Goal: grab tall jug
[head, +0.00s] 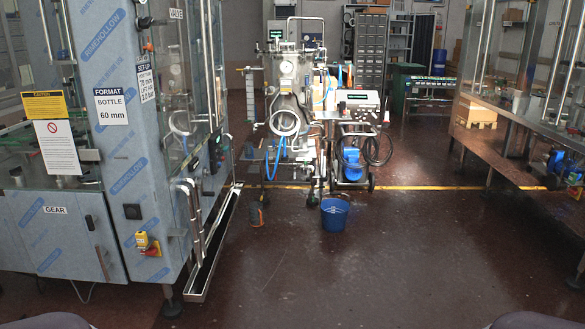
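I cannot make out a tall jug for certain. Neither of my grippers is in view. Only rounded grey parts, probably mine, show at the bottom left and bottom right edges.
A large film-wrapped filling machine (140,195) fills the left, with a long metal drip tray (213,250) at its side. A pump cart (352,150) stands beside the tank. A steel machine table (520,140) stands at right. The middle floor (400,270) is clear.

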